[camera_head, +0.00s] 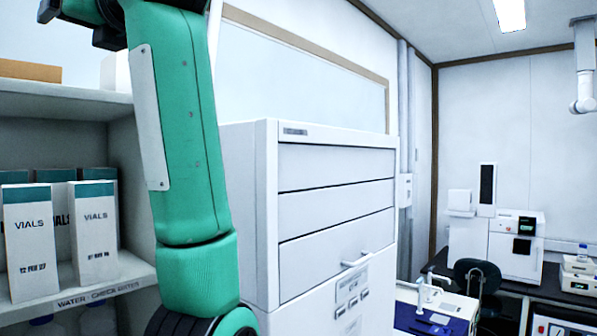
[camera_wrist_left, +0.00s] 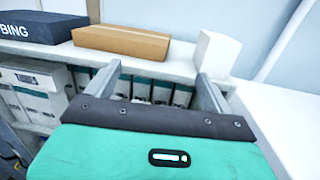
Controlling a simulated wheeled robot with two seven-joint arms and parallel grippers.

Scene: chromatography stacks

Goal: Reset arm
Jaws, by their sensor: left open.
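My green left arm (camera_head: 180,120) stands upright in the head view, in front of the shelf and the white drawer cabinet. Its dark upper end is cut by the top edge of the picture. In the left wrist view my left gripper (camera_wrist_left: 158,77) has its two grey fingers spread wide with nothing between them. Beyond the fingers are the shelf's edge and a row of boxes. My right gripper is in neither view.
The shelf (camera_head: 60,105) holds white VIALS boxes (camera_head: 96,235), and a cardboard box (camera_wrist_left: 122,42) and small white box (camera_wrist_left: 215,53) on top. The drawer cabinet (camera_head: 335,165) stands close to the arm. A bench with instruments (camera_head: 515,248) is at the far right.

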